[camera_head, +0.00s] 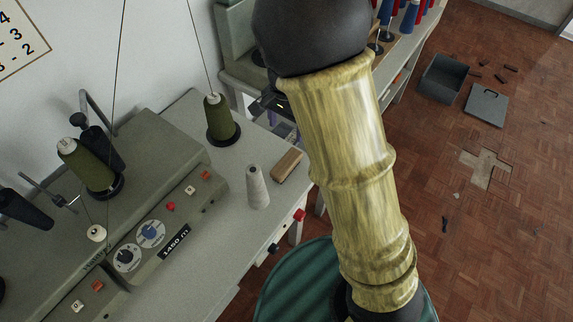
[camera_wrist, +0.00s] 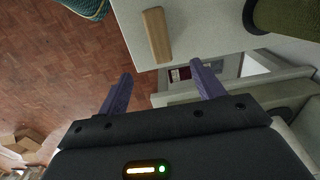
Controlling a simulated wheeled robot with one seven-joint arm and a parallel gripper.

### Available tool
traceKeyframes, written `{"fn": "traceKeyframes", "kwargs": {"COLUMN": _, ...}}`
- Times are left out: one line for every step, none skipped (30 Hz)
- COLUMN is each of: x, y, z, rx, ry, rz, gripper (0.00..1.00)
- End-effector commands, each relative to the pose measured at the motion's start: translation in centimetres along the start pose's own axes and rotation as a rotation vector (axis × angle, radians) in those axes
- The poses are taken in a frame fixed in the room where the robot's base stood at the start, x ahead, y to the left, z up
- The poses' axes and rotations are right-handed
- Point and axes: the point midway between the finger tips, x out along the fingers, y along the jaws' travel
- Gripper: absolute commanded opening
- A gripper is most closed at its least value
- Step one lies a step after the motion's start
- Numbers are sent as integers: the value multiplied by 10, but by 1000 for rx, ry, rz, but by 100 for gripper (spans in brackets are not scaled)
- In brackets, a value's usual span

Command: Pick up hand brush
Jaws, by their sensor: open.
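The hand brush shows as a plain wooden block (camera_head: 287,166) lying near the edge of the grey-white table, just right of a pale thread cone. In the wrist view the same wooden block (camera_wrist: 157,36) lies on the table top, beyond my fingertips and roughly between their lines. My gripper (camera_wrist: 161,69) is open, with two purple fingers spread apart and nothing between them. It is apart from the brush. In the head view my gripper is small and partly hidden beside my yellowish arm. Bristles cannot be made out.
The pale thread cone (camera_head: 257,187) stands close left of the brush. A green spool (camera_head: 221,119) stands behind it. A teal round seat (camera_head: 292,283) is below the table edge. Open parquet floor lies right.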

Motion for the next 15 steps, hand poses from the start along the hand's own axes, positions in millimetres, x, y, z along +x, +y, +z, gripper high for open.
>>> {"fn": "traceKeyframes", "kwargs": {"x": 7, "y": 1, "z": 0, "rx": 0, "ry": -1, "rz": 4, "gripper": 67}}
{"fn": "traceKeyframes", "kwargs": {"x": 12, "y": 1, "z": 0, "rx": 0, "ry": -2, "rz": 5, "gripper": 67}}
{"fn": "traceKeyframes", "kwargs": {"x": 18, "y": 2, "z": 0, "rx": 2, "ry": -2, "rz": 5, "gripper": 67}}
{"fn": "traceKeyframes", "kwargs": {"x": 24, "y": 2, "z": 0, "rx": 2, "ry": -2, "rz": 6, "gripper": 67}}
{"fn": "traceKeyframes", "kwargs": {"x": 29, "y": 2, "z": 0, "rx": 1, "ry": -3, "rz": 7, "gripper": 67}}
{"fn": "traceKeyframes", "kwargs": {"x": 36, "y": 1, "z": 0, "rx": 1, "ry": -3, "rz": 5, "gripper": 67}}
{"fn": "traceKeyframes", "kwargs": {"x": 42, "y": 2, "z": 0, "rx": 1, "ry": -3, "rz": 6, "gripper": 67}}
{"fn": "traceKeyframes", "kwargs": {"x": 47, "y": 2, "z": 0, "rx": 1, "ry": -2, "rz": 6, "gripper": 67}}
{"fn": "traceKeyframes", "kwargs": {"x": 54, "y": 2, "z": 0, "rx": 1, "ry": -3, "rz": 5, "gripper": 67}}
{"fn": "traceKeyframes", "kwargs": {"x": 59, "y": 2, "z": 0, "rx": 2, "ry": -2, "rz": 5, "gripper": 67}}
{"fn": "traceKeyframes", "kwargs": {"x": 65, "y": 2, "z": 0, "rx": 2, "ry": -2, "rz": 6, "gripper": 67}}
{"fn": "traceKeyframes", "kwargs": {"x": 72, "y": 2, "z": 0, "rx": 2, "ry": -3, "rz": 6, "gripper": 67}}
{"fn": "traceKeyframes", "kwargs": {"x": 77, "y": 2, "z": 0, "rx": 2, "ry": -2, "rz": 5, "gripper": 67}}
{"fn": "traceKeyframes", "kwargs": {"x": 83, "y": 2, "z": 0, "rx": 2, "ry": -3, "rz": 6, "gripper": 67}}
{"fn": "traceKeyframes", "kwargs": {"x": 89, "y": 2, "z": 0, "rx": 2, "ry": -2, "rz": 5, "gripper": 67}}
